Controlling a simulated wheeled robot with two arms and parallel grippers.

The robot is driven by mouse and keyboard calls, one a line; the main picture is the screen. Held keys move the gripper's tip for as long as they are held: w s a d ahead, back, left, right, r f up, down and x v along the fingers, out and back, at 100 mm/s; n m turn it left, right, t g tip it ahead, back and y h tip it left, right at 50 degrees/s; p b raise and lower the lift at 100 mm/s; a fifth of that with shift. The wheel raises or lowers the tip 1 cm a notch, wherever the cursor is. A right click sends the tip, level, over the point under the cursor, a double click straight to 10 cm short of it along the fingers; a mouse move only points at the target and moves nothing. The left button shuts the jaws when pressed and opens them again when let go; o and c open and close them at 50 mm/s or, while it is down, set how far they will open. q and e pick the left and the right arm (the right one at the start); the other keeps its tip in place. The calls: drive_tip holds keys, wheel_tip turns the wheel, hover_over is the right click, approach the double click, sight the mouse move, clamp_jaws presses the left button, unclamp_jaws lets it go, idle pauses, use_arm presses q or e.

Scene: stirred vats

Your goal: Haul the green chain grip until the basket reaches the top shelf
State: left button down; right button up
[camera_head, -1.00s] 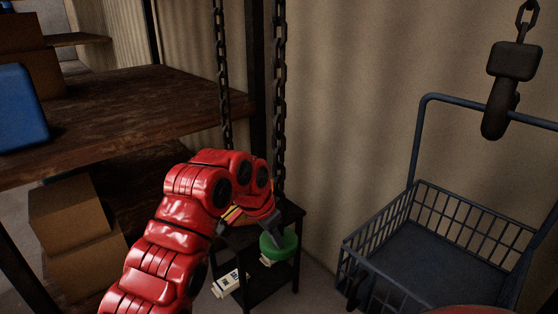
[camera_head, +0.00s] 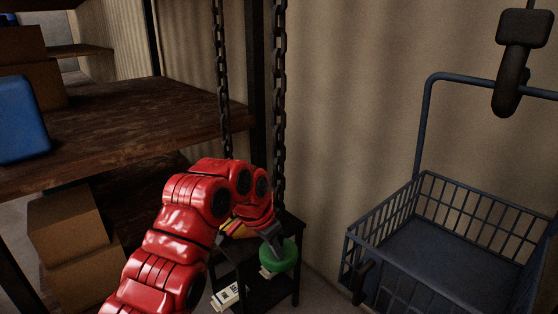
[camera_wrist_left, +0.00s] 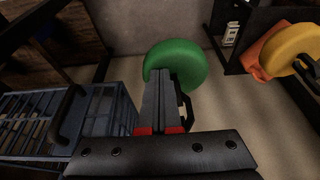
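The green chain grip (camera_head: 281,256) is a round green piece at the lower end of the nearer dark chain (camera_head: 280,95). My left gripper (camera_head: 272,240) reaches it from the left and appears shut on it. In the left wrist view the fingers (camera_wrist_left: 160,85) are close together against the green grip (camera_wrist_left: 185,60), hiding part of it. The blue-grey wire basket (camera_head: 440,265) hangs at the right from a dark hook (camera_head: 520,60), well below the wooden shelf board (camera_head: 130,115) at the left. My right gripper is out of view.
A second chain (camera_head: 222,80) hangs close by. A yellow round piece (camera_wrist_left: 285,50) and an orange one (camera_wrist_left: 262,58) show in the left wrist view. A low black stand (camera_head: 290,222) is behind the grip. Brown boxes (camera_head: 65,225) and a blue bin (camera_head: 20,120) fill the shelves.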

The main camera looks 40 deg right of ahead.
sight(274, 261)
use_arm(q)
wheel_tip(274, 261, up, 7)
drive_tip(key=p, duration=0.4)
drive_tip(key=shift+f, duration=0.15)
idle(1.5)
drive_tip(key=shift+f+b, duration=4.3)
drive_tip(key=shift+f, duration=1.55)
wheel_tip(274, 261, up, 12)
drive_tip(key=p, duration=0.8)
drive_tip(key=shift+f, duration=0.1)
